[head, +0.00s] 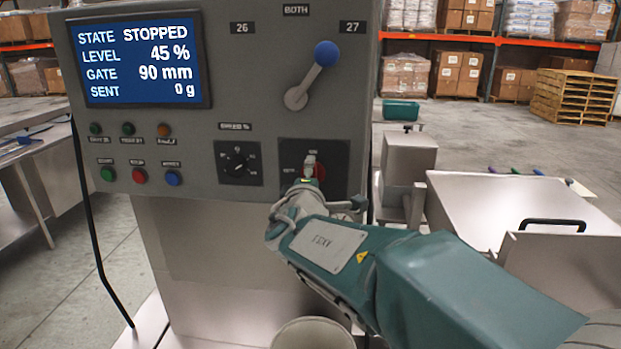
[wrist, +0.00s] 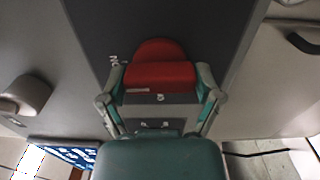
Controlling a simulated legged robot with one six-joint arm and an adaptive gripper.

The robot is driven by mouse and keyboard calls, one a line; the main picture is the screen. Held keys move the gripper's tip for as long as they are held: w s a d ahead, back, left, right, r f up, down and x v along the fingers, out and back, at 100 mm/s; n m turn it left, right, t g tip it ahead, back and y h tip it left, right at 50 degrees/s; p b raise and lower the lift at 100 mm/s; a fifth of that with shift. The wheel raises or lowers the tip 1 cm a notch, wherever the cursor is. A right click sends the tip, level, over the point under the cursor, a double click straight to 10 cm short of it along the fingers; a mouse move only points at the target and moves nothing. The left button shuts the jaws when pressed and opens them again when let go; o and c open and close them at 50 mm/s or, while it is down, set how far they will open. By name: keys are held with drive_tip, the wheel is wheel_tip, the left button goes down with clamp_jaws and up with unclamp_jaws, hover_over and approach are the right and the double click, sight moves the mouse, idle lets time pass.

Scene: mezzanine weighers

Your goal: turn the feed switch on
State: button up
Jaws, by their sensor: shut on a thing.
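A red switch (head: 319,171) sits on a dark plate (head: 331,152) at the lower right of the grey control panel (head: 220,85). The labels around it are too small to read. My gripper (head: 312,188) is at this switch and hides its lower part. In the wrist view, the red knob (wrist: 160,74) stands between my two fingers, which are shut on it from both sides. The screen (head: 140,58) reads STATE STOPPED, LEVEL 45 %, GATE 90 mm and SENT 0 g.
A blue-knobbed lever (head: 326,54) tilts up-right above the switch, between marks 26 and 27. A black dial (head: 238,163) and several small buttons (head: 139,176) lie to the left. A steel hopper (head: 510,210) stands at right. A black cable (head: 95,235) hangs at left.

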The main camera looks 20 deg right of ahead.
drive_tip(key=shift+f+m, duration=0.25)
drive_tip(key=shift+m, duration=0.05)
idle(0.4)
drive_tip(key=o, duration=0.9)
drive_tip(key=shift+r, duration=0.1)
drive_tip(key=shift+s+a, duration=0.1)
drive_tip(key=shift+s, duration=0.1)
drive_tip(key=v, duration=1.1)
drive_tip(key=shift+s+a, duration=0.1)
drive_tip(key=shift+s, duration=0.15)
